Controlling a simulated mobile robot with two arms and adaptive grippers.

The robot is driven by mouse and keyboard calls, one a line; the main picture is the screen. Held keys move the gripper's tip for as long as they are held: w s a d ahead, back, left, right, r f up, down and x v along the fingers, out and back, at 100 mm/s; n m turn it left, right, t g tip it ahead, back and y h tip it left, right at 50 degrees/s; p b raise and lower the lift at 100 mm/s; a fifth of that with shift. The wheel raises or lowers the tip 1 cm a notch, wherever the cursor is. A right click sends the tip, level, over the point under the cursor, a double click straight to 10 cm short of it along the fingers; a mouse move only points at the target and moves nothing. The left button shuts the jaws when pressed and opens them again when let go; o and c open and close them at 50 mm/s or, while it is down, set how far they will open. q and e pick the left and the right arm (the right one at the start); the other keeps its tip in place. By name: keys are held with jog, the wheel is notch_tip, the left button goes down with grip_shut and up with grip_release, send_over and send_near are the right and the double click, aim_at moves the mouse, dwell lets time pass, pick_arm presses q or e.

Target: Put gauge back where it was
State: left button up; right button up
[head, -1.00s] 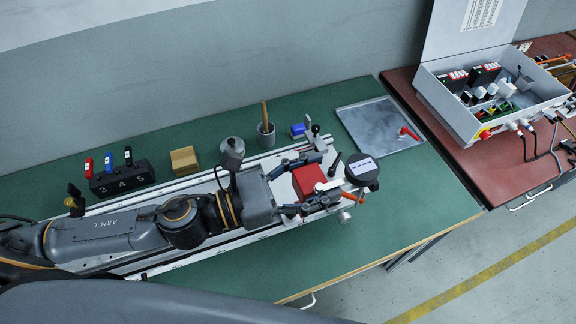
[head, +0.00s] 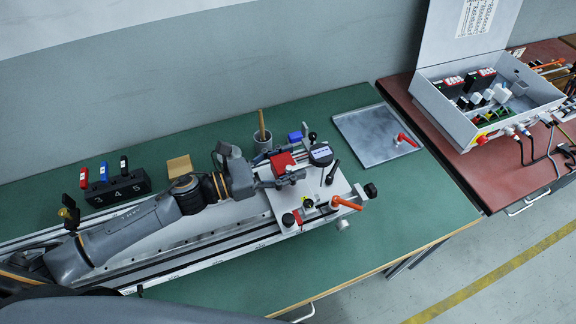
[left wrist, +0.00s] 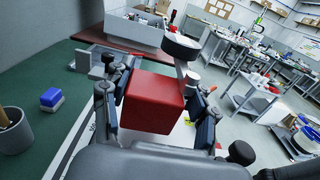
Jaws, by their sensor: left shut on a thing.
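The gauge has a round dark head with a pale display (head: 320,152) and a red block (head: 283,161) as its base. My left gripper (head: 288,166) is shut on the red block, over the far side of the pale carriage plate (head: 322,195). In the left wrist view the red block (left wrist: 153,102) sits between the two fingers, and the gauge head (left wrist: 181,46) is beyond it. I cannot tell whether the block touches the plate. My right gripper is not in view.
The carriage has an orange-handled lever (head: 345,204) and black knobs. Behind it stand a cup with a stick (head: 262,140) and a blue block (head: 295,136). A grey metal sheet (head: 370,137) with a red handle lies to the right. The front right bench is clear.

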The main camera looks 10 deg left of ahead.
pick_arm(q)
jog(key=shift+d+f, duration=0.1)
jog(key=shift+f, duration=0.55)
jog(key=shift+f, duration=0.3)
jog(key=o, duration=1.7)
jog(key=shift+s, duration=0.1)
